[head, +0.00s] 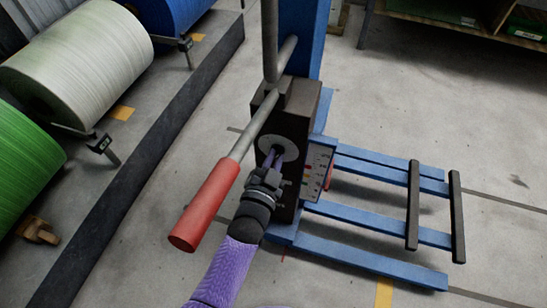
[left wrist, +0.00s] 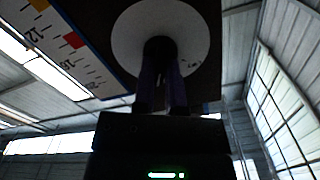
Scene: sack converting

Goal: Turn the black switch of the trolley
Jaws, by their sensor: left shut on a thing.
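The trolley has a blue mast and fork frame (head: 375,220) and a dark box (head: 293,108) on its mast. On the box's face is a round pale plate (head: 295,147), also seen in the left wrist view (left wrist: 201,38). The black switch (left wrist: 160,46) sits at the plate's middle; in the head view my fingers mostly hide it. My left gripper (head: 276,155) reaches up to the plate from below. Its two purple fingers are shut on the switch, one on each side, as the left wrist view shows (left wrist: 161,70). My right gripper is in neither view.
A grey bar with a red grip (head: 206,204) slants past the box, left of my gripper. A marked scale (head: 318,170) is right of it. Large green, white (head: 80,65) and blue rolls lie at left behind a dark kerb. Floor at right is mostly clear.

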